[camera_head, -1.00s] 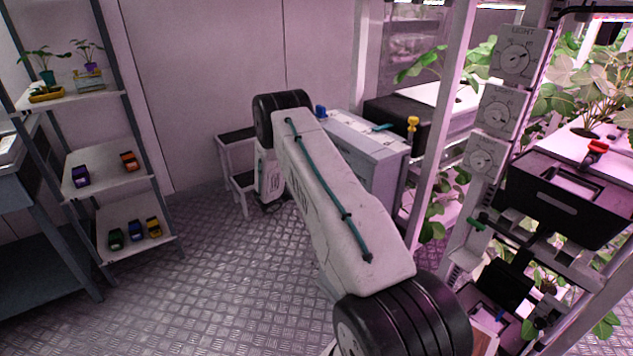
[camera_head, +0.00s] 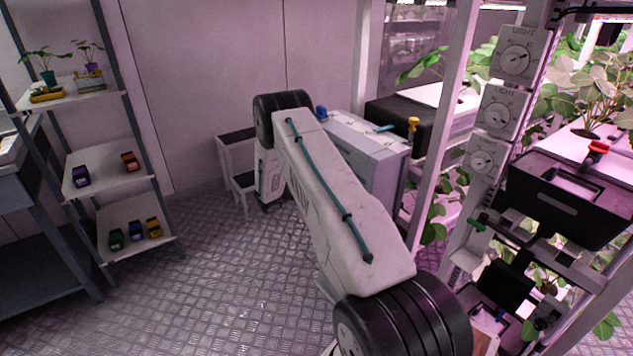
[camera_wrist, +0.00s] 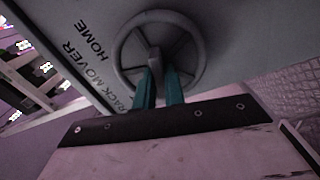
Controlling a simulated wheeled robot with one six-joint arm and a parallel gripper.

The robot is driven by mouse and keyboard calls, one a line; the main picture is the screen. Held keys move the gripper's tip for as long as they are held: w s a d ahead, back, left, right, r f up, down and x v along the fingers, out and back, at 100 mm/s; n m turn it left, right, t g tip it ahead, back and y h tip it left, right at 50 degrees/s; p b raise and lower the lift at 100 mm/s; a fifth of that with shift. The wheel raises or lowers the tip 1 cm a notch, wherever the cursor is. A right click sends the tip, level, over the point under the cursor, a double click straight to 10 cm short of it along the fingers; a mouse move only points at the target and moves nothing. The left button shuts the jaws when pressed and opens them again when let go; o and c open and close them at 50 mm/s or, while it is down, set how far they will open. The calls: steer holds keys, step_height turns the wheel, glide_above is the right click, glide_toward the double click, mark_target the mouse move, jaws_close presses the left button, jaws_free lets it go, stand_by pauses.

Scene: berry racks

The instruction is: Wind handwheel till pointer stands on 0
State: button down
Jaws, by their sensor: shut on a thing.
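A grey spoked handwheel (camera_wrist: 196,47) sits on a grey panel (camera_wrist: 238,18) in the wrist view. The panel carries the words "HOME" and "RACK MOVER". My gripper (camera_wrist: 158,72), with teal fingers, is shut on the wheel's grey handle or spoke (camera_wrist: 154,60), near its middle; which part it is I cannot tell. No pointer or scale can be made out in the wrist view. In the head view my white arm hides my gripper, and I cannot make out the handwheel there.
A grey cabinet (camera_head: 372,160) stands behind my arm, with a small step stool (camera_head: 228,150) to its left. A rack with dials (camera_head: 515,58) and a black bin (camera_head: 570,200) fills the right. Shelves (camera_head: 130,222) stand at left. The floor (camera_head: 215,270) between is clear.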

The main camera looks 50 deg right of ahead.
steer(key=shift+w+r, duration=0.1)
steer(key=c, duration=1.5)
jaws_free()
steer(key=shift+v, duration=3.85)
